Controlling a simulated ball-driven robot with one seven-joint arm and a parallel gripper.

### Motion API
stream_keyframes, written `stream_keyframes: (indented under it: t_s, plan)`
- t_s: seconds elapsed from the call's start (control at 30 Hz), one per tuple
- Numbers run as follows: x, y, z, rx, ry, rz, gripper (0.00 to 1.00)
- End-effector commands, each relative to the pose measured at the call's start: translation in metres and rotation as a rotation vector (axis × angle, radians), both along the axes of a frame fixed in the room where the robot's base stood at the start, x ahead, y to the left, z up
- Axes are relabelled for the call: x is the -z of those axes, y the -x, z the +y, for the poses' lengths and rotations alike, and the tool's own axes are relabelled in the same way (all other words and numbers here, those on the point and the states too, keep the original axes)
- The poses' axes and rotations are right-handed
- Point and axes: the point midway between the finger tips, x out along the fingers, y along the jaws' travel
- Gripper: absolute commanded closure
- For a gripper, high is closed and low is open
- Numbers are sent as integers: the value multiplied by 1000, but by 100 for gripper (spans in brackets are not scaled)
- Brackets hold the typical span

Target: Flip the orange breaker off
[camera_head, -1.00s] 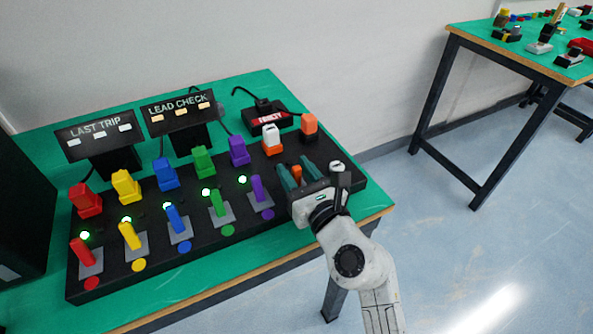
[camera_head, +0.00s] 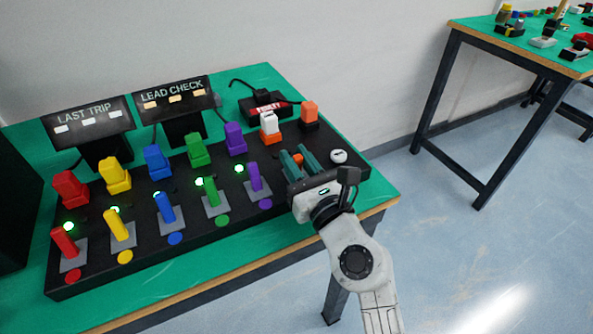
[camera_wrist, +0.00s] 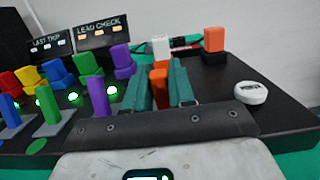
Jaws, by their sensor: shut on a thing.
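The orange breaker lever (camera_head: 297,159) stands at the right end of the row of levers on the black panel (camera_head: 140,262). Its orange top also shows in the wrist view (camera_wrist: 159,84). My gripper (camera_head: 299,158) has its green fingers shut on the lever, one on each side. In the wrist view my gripper (camera_wrist: 160,92) shows the lever between the fingers. The lever's base and lower part are hidden behind the gripper, so its tilt is hard to tell.
The purple lever (camera_head: 258,178) stands close to the left of my gripper. A white round knob (camera_head: 339,157) sits just right. Behind are a white plug (camera_head: 269,124) and an orange plug (camera_head: 309,112). Several lit green lamps mark the other levers. Open floor lies right of the table.

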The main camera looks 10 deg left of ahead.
Motion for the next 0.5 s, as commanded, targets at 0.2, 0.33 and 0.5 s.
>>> stream_keyframes:
  t_s: [0.2, 0.33, 0.5]
  plan:
    - [6, 2, -1, 0, -39, -57, 100]
    - [3, 3, -2, 0, -51, -77, 100]
    - [1, 3, -2, 1, -58, -83, 100]
